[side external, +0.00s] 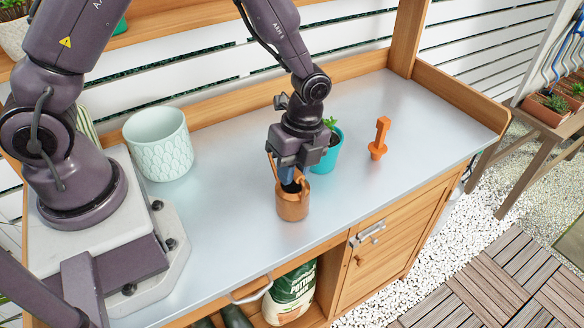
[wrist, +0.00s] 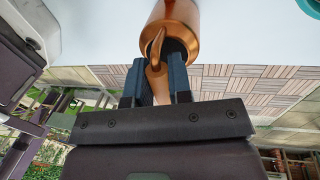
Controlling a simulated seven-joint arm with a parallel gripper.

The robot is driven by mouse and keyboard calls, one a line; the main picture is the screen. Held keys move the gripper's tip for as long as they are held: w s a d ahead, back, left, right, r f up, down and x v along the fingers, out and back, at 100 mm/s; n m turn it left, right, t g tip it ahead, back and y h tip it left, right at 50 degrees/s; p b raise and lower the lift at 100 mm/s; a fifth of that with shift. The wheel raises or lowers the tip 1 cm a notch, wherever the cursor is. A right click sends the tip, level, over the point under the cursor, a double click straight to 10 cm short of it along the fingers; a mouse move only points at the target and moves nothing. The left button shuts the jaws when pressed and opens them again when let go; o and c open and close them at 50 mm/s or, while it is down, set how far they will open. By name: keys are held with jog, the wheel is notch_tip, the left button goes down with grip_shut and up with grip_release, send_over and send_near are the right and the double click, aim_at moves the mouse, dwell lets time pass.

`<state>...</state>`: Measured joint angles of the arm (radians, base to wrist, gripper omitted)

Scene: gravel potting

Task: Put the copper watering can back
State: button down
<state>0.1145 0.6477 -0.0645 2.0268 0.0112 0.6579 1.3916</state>
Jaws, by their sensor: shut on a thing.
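The copper watering can (side external: 293,207) is upright at the front middle of the bench, and I cannot tell whether its base touches the top. My gripper (side external: 288,178) points down over it and is shut on its handle side. In the wrist view, the two dark fingers (wrist: 157,82) close around a copper strip of the can, and the can's rounded body (wrist: 176,14) shows just beyond them. The can's far side and base are hidden in the wrist view.
A turquoise pot (side external: 331,155) with a small plant stands close behind my gripper. An orange tool-like piece (side external: 380,140) stands to the right. A pale mint pot (side external: 158,147) stands at the left. The grey bench top (side external: 425,120) is clear at the right.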

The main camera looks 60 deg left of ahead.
jog(key=shift+f, duration=0.1)
jog(key=c, duration=1)
grip_release()
jog(key=shift+f, duration=0.1)
jog(key=shift+c, duration=0.2)
notch_tip(320, 180, up, 12)
jog(key=w+f, duration=0.1)
jog(key=w, duration=0.1)
jog(key=s+a+r+n+t, duration=0.3)
jog(key=s+r+n+t, duration=0.1)
jog(key=s+r+n, duration=0.3)
jog(key=s+a+r+n+t, duration=0.3)
jog(key=s+r+n, duration=0.4)
jog(key=n, duration=0.4)
jog(key=shift+s+r+t, duration=0.4)
jog(key=shift+r, duration=0.3)
